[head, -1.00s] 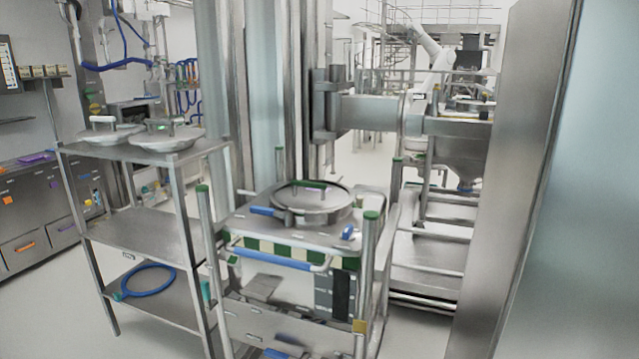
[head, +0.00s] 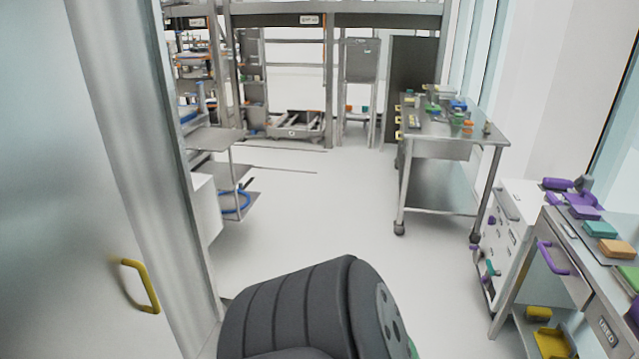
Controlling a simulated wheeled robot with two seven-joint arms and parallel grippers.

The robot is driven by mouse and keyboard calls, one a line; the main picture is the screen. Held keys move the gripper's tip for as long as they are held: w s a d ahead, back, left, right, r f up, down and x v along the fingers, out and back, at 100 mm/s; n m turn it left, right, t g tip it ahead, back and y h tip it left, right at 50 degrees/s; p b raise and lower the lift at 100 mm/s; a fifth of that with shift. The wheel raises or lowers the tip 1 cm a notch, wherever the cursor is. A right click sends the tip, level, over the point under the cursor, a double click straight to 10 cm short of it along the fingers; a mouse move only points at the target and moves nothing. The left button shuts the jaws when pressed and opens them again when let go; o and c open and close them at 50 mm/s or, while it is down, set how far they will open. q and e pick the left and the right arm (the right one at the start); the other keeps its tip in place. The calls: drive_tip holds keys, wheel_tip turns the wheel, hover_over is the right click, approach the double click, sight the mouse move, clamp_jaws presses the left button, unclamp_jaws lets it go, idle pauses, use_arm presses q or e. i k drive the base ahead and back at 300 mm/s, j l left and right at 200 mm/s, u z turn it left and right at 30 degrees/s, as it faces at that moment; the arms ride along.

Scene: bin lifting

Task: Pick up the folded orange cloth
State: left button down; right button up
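A small flat orange piece that looks like the folded orange cloth (head: 616,248) lies on the bench (head: 575,250) at the right edge of the head view. A teal folded piece (head: 600,229) and a purple one (head: 585,212) lie in a row behind it. Neither of my grippers is in view, so I cannot see whether they are open or shut. The orange piece lies free, with nothing seen touching it from above.
A wheeled steel table (head: 455,131) with small items stands at the middle right. A white drawer cabinet (head: 512,222) adjoins the bench. A door with a yellow handle (head: 142,286) is at the left. A dark ribbed shape (head: 300,308) fills the bottom centre. Pale floor between is clear.

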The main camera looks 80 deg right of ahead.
sight(611, 249)
drive_tip(key=z, duration=4.5)
